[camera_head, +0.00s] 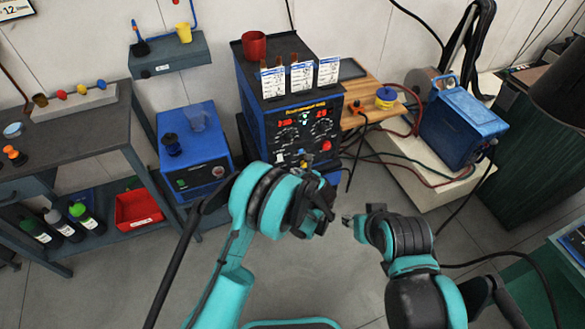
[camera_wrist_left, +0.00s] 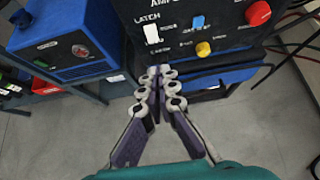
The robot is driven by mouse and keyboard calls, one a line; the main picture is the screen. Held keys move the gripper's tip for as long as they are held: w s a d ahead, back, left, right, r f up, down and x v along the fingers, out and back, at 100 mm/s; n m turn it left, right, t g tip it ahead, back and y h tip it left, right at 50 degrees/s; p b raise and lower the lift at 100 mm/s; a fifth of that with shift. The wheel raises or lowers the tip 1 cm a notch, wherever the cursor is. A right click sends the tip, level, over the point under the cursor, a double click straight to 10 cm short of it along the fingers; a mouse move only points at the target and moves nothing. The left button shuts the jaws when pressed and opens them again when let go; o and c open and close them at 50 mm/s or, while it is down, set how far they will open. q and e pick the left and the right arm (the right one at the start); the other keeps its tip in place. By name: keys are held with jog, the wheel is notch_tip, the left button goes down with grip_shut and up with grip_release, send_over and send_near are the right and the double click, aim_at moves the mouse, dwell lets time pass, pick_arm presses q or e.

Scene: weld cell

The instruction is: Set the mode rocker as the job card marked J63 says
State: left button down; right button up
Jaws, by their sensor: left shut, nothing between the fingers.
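The blue welding power source (camera_head: 290,120) stands in the middle, its black front panel facing me. A white rocker (camera_wrist_left: 152,33) with the word LATCH above it sits on the panel's lower left; the head view also shows it (camera_head: 280,157). I cannot tell which way it is tipped. Three white job cards stand on top: left (camera_head: 273,84), middle (camera_head: 301,78), right (camera_head: 328,71). Their print is too small to read. My left gripper (camera_head: 322,214) is shut and empty, below and apart from the panel (camera_wrist_left: 160,82). My right gripper (camera_head: 350,222) is beside it; its fingers are unclear.
Near the rocker are a blue switch (camera_wrist_left: 198,22), a yellow knob (camera_wrist_left: 203,49) and a red knob (camera_wrist_left: 258,13). A red mug (camera_head: 254,45) stands on the power source. A smaller blue unit (camera_head: 193,150) is at left, a blue case (camera_head: 460,122) at right with cables. Floor in front is clear.

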pick_arm(q)
jog(key=shift+s+d, duration=0.1)
dwell(0.3)
jog(key=shift+s+f+t+y+p, duration=0.1)
jog(key=shift+s+f+t+p, duration=0.1)
jog(key=shift+s+f+t, duration=0.3)
jog(key=shift+s+f+t+y+p, duration=0.15)
jog(key=shift+f+t, duration=0.1)
jog(key=shift+f, duration=0.4)
jog(key=shift+s+f+t+y+p, duration=0.1)
jog(key=shift+s+f+t+p, duration=0.2)
jog(key=shift+f, duration=0.3)
jog(key=b, duration=0.5)
send_near(280, 158)
jog(key=w+a+f, duration=0.1)
jog(key=w+f, duration=0.3)
jog(key=f, duration=0.1)
jog(key=shift+w+a+f, duration=0.15)
jog(key=shift+w+a, duration=0.05)
jog(key=shift+w, duration=0.5)
